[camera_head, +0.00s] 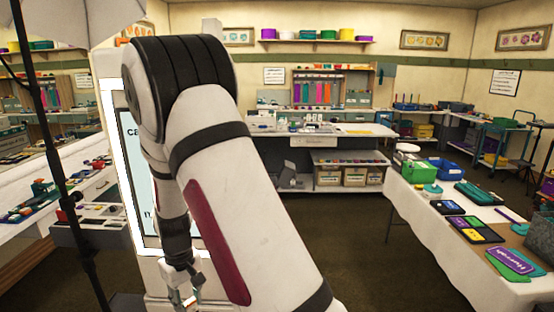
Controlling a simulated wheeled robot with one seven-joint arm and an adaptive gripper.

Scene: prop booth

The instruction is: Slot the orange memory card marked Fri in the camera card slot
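My gripper (188,292) shows small at the bottom, below my white arm, and points down. Its fingertips are tiny and partly cut off by the frame, so I cannot tell whether they are open or hold something. Behind it stands a white booth unit (112,170) with a pale teal panel (131,140) whose lettering is mostly hidden by my arm. The gripper is in front of the unit's lower part. I cannot make out the orange memory card marked Fri or the camera card slot.
A white-clothed table (432,222) at right holds a green box, blue bin and dark trays. A dark stand pole (57,150) rises at left, before a mirror-like area. A counter with shelves (345,160) is at the back. Dark floor (350,250) is clear between.

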